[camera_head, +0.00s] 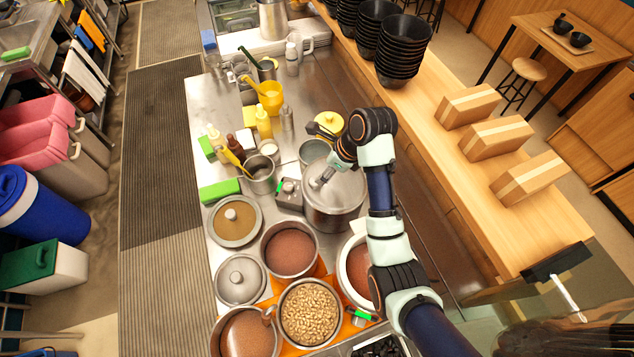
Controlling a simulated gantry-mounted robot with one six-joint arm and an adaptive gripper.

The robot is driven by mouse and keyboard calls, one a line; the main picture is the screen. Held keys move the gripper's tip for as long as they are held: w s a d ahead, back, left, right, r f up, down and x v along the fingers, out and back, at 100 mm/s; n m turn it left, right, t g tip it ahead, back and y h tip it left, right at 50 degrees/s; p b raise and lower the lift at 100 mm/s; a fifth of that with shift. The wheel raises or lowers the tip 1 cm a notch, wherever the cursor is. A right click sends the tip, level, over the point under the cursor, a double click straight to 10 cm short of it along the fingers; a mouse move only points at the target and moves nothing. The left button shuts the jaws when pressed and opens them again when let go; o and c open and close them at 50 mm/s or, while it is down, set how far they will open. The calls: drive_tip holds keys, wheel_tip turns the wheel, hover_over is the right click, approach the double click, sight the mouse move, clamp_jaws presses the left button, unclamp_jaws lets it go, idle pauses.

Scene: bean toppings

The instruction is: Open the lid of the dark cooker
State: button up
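The cooker (333,214) is a large round grey metal pot in the middle of the steel counter. A dark block with a small green light (290,194) adjoins its left side. Its round metal lid (346,190) lies on top and looks closed. My gripper (317,184) is over the left part of the lid, at or just above it, close to where a handle could be. The arm comes in from the lower right and partly covers the cooker's right side. The fingers are too small to tell whether they are open, shut or touching the lid.
Pots of brown contents (290,250) and beans (309,313) stand in front. A lidded pot (240,280) is at front left. Squeeze bottles (263,122) and small pots (261,174) crowd the area behind left. A wooden counter with boxes (497,137) runs along the right.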

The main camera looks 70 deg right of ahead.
drive_tip(key=x, duration=0.7)
drive_tip(key=shift+w+f, duration=0.3)
drive_tip(key=shift+c, duration=0.2)
clamp_jaws()
